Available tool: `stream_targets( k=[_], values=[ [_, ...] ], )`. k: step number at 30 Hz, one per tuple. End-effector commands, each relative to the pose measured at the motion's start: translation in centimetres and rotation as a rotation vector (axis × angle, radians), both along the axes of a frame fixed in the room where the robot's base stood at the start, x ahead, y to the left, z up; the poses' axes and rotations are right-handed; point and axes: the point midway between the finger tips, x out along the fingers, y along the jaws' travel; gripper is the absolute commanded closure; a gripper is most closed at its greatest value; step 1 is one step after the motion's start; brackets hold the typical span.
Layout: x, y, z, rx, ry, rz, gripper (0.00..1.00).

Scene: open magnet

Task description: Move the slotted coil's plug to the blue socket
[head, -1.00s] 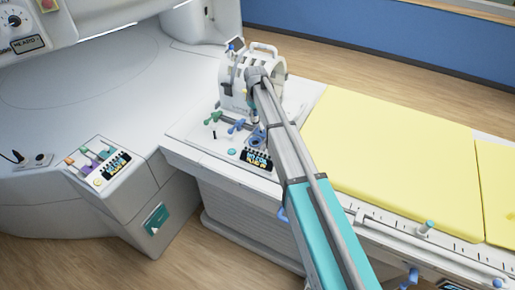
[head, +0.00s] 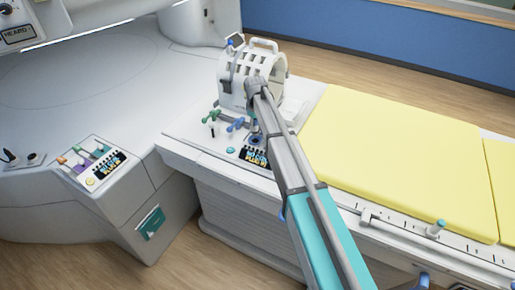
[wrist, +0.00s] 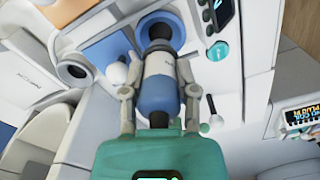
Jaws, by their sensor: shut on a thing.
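The slotted coil (head: 240,92), a white arched shell with slots and a handle on top, stands on the white end of the table. In the wrist view my gripper (wrist: 160,98) is shut on a blue-and-white cylindrical plug (wrist: 159,72), one finger on each side. A round ring with a dark hole, seemingly a socket (wrist: 72,72), shows left of the plug. In the head view a blue ring (head: 257,140) shows below my gripper, which is mostly hidden by my arm.
A small display (head: 253,156) and a teal button (head: 230,150) sit on the panel near the coil. A yellow mattress (head: 395,160) lies right. A second display panel (head: 105,162) is at left.

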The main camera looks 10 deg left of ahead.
Motion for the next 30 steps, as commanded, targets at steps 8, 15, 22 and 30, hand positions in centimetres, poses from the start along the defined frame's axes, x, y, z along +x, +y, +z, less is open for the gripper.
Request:
stream_targets(
  k=[8,15,22,30],
  values=[
    [0.0,0.0,-1.6,0.000,0.000,0.000,1.00],
    [0.0,0.0,-1.5,0.000,0.000,0.000,1.00],
    [0.0,0.0,-1.6,0.000,0.000,0.000,1.00],
    [0.0,0.0,-2.0,0.000,0.000,0.000,1.00]
  ],
)
